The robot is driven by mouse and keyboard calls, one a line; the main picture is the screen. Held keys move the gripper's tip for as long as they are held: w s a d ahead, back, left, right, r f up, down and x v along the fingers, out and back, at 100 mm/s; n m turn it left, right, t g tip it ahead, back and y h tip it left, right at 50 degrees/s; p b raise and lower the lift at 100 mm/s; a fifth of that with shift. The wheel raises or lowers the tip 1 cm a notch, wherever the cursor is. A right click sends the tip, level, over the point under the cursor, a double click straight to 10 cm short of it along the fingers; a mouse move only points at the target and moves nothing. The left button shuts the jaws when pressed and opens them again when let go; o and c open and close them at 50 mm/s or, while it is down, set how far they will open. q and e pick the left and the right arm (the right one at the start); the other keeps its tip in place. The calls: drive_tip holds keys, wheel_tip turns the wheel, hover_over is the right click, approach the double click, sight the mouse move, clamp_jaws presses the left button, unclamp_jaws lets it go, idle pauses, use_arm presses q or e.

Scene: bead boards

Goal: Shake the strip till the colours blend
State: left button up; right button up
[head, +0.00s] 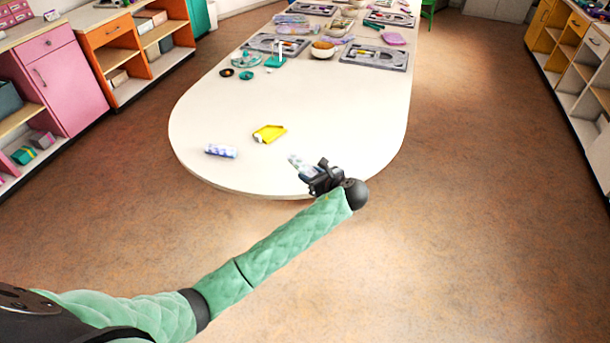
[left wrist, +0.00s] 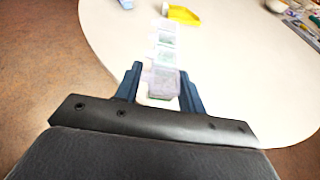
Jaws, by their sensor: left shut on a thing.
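My left gripper (head: 311,172) is over the near right edge of the white table in the head view. It is shut on a pale, translucent strip (left wrist: 165,55), which sticks out beyond the fingertips in the left wrist view. The strip has several small compartments in a row, with pale grey-green and lilac contents. The strip also shows in the head view (head: 295,161), small and pointing up and left. The colours inside are too small to tell apart clearly. My right gripper is not in view.
A yellow tray (head: 270,133) lies on the table (head: 210,118) behind the strip. A second pale blue and lilac strip-like piece (head: 221,151) lies to its left. Grey boards (head: 375,57), a bowl (head: 323,49) and small teal items crowd the far end. The near tabletop is mostly clear.

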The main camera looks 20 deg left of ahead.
use_arm(q)
drive_tip(key=s+d+r, duration=0.2)
drive_tip(key=shift+s+b, duration=0.3)
drive_tip(key=shift+s+d+r, duration=0.15)
drive_tip(key=shift+s+r, duration=0.1)
drive_tip(key=shift+r, duration=0.1)
wheel_tip(320, 180, up, 13)
drive_tip(key=p, duration=1)
drive_tip(key=shift+r, duration=0.2)
wheel_tip(320, 180, down, 6)
drive_tip(key=shift+s+f, duration=0.1)
drive_tip(key=shift+s, duration=0.05)
drive_tip(key=r, duration=0.4)
drive_tip(key=shift+w+d, duration=0.1)
drive_tip(key=shift+w, duration=0.1)
drive_tip(key=shift+s+r, duration=0.1)
drive_tip(key=shift+r, duration=0.3)
wheel_tip(320, 180, down, 5)
drive_tip(key=shift+s+r, duration=0.1)
drive_tip(key=shift+r, duration=0.3)
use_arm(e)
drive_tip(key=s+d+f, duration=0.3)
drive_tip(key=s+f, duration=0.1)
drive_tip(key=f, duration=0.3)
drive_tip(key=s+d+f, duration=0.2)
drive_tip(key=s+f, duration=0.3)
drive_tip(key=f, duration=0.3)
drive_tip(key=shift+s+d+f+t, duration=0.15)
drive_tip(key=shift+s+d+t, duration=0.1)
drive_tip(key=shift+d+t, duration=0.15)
